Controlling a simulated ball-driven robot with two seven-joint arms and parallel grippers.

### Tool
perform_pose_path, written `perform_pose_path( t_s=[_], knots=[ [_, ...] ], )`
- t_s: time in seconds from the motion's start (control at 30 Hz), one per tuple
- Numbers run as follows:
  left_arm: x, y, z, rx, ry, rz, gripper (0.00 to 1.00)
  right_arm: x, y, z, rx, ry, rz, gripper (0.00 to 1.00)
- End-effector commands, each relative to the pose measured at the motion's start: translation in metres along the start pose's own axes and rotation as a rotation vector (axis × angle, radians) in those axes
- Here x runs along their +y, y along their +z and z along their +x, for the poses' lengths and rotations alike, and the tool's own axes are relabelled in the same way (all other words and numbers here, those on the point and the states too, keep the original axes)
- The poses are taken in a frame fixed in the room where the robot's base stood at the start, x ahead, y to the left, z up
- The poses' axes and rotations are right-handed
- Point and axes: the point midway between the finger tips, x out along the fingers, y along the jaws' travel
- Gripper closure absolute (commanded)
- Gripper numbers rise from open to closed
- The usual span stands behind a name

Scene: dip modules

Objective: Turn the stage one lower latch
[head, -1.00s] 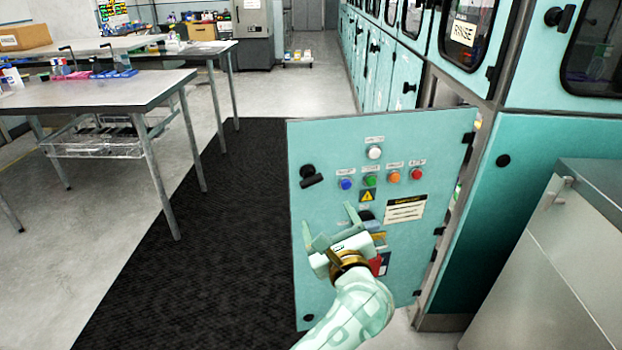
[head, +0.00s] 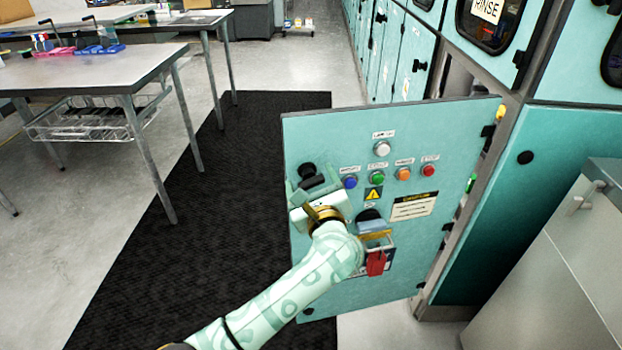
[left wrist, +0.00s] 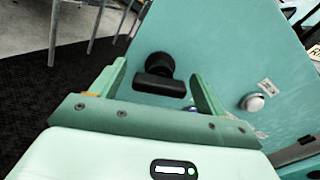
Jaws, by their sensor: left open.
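The lower latch (head: 307,171) is a black knob with a short black bar on the left side of the open teal door panel (head: 440,250). Its bar lies roughly level, and it also shows in the left wrist view (left wrist: 160,80). My left gripper (head: 314,184) is open at the latch and hides part of it in the head view. In the left wrist view the latch appears between the two spread fingers (left wrist: 160,73). I cannot tell whether a finger touches it. My right gripper is not in view.
Right of the latch are a blue button (head: 350,182), other coloured buttons and a red tag (head: 376,263). The door stands open from the teal cabinet (head: 480,230). A grey metal cabinet (head: 540,260) stands at right, a table (head: 80,75) at left. The black mat (head: 200,220) is clear.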

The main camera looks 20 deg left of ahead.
Motion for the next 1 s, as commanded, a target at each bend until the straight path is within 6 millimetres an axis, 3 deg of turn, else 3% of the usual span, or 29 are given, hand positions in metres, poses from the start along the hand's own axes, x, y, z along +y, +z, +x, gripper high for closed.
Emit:
perform_pose_path(
  t_s=[0.07, 0.2, 0.23, 0.37, 0.63, 0.93, 0.97, 1.0],
  knots=[
    [0.0, 0.0, 0.0, 0.0, 0.0, 0.0, 0.28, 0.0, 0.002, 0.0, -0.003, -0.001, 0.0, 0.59],
    [0.0, 0.0, 0.0, 0.0, 0.0, 0.0, 0.67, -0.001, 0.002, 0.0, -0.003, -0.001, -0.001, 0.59],
    [0.0, 0.0, 0.0, 0.0, 0.0, 0.0, 0.7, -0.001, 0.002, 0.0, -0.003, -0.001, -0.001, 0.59],
    [0.0, 0.001, 0.0, 0.0, 0.0, 0.017, 0.7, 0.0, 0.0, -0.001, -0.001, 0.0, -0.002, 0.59],
    [-0.002, 0.003, -0.001, 0.001, 0.002, 0.342, 0.7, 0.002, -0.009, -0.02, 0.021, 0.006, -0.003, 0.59],
    [-0.001, 0.0, 0.0, -0.001, -0.001, 0.375, 0.7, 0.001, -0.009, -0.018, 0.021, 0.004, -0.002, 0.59],
    [-0.001, 0.0, 0.0, -0.001, -0.001, 0.375, 0.39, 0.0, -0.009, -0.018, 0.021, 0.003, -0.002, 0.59],
    [-0.001, 0.0, 0.0, -0.001, -0.001, 0.374, 0.28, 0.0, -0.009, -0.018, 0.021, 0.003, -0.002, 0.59]
  ],
)
